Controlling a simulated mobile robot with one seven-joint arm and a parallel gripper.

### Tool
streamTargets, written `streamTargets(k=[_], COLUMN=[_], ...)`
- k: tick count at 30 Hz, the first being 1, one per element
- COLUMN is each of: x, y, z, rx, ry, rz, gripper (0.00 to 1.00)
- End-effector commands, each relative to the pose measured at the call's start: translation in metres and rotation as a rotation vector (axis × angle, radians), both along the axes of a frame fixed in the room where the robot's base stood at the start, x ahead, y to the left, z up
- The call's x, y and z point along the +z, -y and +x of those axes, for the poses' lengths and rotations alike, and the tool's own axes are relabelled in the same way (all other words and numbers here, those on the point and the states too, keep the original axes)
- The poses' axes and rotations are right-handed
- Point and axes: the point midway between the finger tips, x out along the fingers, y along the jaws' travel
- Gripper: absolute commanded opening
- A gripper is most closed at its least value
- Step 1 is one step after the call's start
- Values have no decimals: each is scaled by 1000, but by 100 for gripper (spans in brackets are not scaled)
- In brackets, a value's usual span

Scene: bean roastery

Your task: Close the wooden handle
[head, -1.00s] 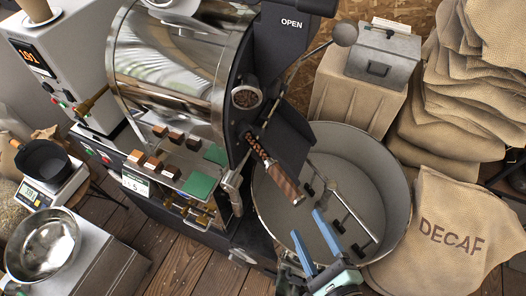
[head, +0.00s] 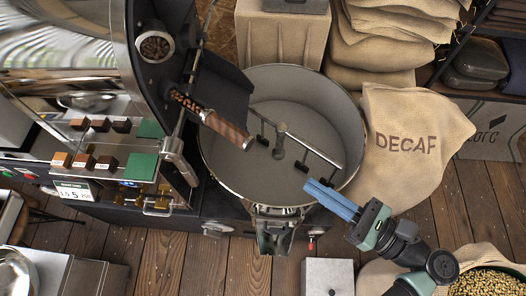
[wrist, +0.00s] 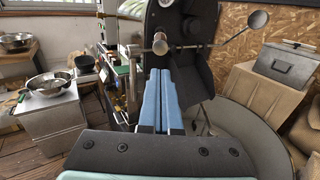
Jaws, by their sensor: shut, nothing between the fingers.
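The wooden handle (head: 228,129) is brown and striped, on the end of a metal scoop holding brown beans (head: 183,100). The scoop sticks out of the roaster's dark front plate (head: 221,86), and the handle slants over the left rim of the round cooling tray (head: 353,112). In the wrist view the handle's round end (wrist: 160,42) seems to face me, just above the fingertips. My gripper (head: 308,183) has blue fingers. It is shut and empty, over the tray's front right rim, to the right of the handle and apart from it.
A tray stirrer arm (head: 297,143) lies inside the tray. A DECAF sack (head: 411,145) stands right of the tray. A grey box (head: 329,277) stands in front. Wooden floor is clear between.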

Motion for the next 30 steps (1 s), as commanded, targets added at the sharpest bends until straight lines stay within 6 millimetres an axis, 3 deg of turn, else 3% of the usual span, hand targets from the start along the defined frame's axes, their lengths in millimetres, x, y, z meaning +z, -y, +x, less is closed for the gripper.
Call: streamTargets(k=[15, 21, 30], x=[3, 1, 0], y=[-86, -102, -105], z=[59, 70, 73], rx=[3, 0, 0], ry=[1, 2, 3], rz=[-2, -3, -3], gripper=[0, 0, 0])
